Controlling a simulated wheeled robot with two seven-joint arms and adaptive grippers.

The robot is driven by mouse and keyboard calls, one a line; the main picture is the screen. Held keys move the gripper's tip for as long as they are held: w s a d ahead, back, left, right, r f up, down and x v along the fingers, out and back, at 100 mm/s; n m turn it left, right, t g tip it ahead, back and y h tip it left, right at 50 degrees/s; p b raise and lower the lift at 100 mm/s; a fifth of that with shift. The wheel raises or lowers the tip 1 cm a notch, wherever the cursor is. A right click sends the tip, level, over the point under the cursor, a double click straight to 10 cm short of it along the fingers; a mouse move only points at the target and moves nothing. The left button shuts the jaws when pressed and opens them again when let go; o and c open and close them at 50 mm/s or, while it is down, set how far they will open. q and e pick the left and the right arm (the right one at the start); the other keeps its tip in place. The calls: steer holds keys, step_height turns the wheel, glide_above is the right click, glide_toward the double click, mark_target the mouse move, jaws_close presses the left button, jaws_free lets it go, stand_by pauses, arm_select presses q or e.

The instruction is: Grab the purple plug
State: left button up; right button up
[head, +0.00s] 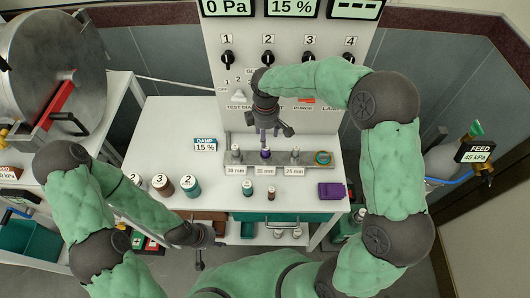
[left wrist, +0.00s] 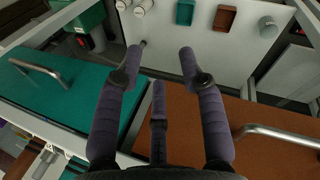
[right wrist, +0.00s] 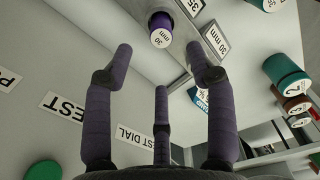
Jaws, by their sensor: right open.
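The purple plug (head: 265,154) stands in the middle of the grey rail on the white bench, between two grey plugs. In the right wrist view the plug (right wrist: 161,31) shows its pale labelled top, just beyond my fingertips. My right gripper (head: 265,132) hangs just above the plug, fingers down; its fingers (right wrist: 159,55) are spread and hold nothing. My left gripper (head: 205,250) is low in front of the bench, away from the plug. Its fingers (left wrist: 160,60) are apart and empty above the drawers.
The rail (head: 303,158) also holds a ringed round piece at its right end. Teal and brown jars (head: 190,186) stand at the left of the bench, with a purple cloth (head: 331,190) at the right. The knob panel (head: 330,35) rises close behind the right gripper.

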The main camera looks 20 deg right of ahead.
mark_target(265, 150)
step_height(265, 150, down, 4)
steer(key=shift+w+b, duration=0.1)
steer(key=shift+b, duration=0.25)
steer(key=shift+f+b, duration=0.75)
steer(key=shift+f, duration=1.9)
jaws_close()
